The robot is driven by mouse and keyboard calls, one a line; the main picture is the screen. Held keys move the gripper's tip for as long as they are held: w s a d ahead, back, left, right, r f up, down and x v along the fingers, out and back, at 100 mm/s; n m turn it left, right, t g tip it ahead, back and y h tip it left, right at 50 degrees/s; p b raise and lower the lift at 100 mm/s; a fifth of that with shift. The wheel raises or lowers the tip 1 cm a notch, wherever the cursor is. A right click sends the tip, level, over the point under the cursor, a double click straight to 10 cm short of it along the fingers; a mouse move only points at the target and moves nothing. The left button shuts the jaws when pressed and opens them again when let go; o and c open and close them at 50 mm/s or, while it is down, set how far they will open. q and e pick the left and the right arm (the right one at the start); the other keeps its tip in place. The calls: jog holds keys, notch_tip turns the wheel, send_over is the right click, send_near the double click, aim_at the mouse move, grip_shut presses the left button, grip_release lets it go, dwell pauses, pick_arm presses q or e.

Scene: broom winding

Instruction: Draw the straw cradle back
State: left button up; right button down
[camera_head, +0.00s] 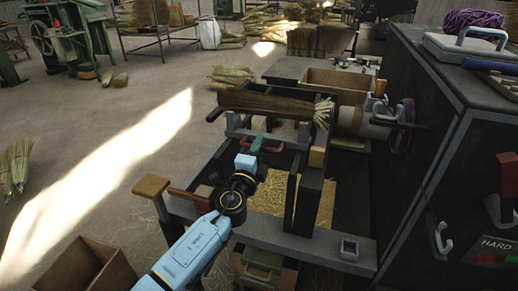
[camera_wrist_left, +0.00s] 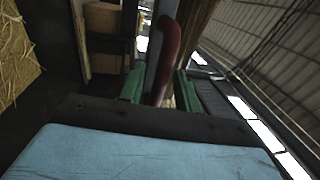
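The straw bundle (camera_head: 270,103) lies lengthwise on the winding machine, its pale flared end toward the round winding head (camera_head: 352,121). The cradle's dark frame (camera_head: 240,121) shows below the bundle, partly hidden. A red handle (camera_head: 272,146) is on the near side below the bundle. My left gripper (camera_head: 256,143) is at this handle. In the left wrist view the red handle (camera_wrist_left: 168,50) passes between the two green fingers (camera_wrist_left: 158,88). The fingers stand apart, with a gap visible on the handle's left side. My right gripper is not in view.
A grey machine rail (camera_head: 270,238) with a wooden block (camera_head: 151,186) runs in front. Loose straw (camera_head: 268,195) lies in the tray below. A dark cabinet (camera_head: 440,100) stands at the right. A cardboard box (camera_head: 88,270) sits at lower left. The left floor is mostly clear.

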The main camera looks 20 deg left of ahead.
pick_arm(q)
jog(key=shift+w, duration=0.25)
grip_shut()
jog(key=shift+s+d, duration=0.1)
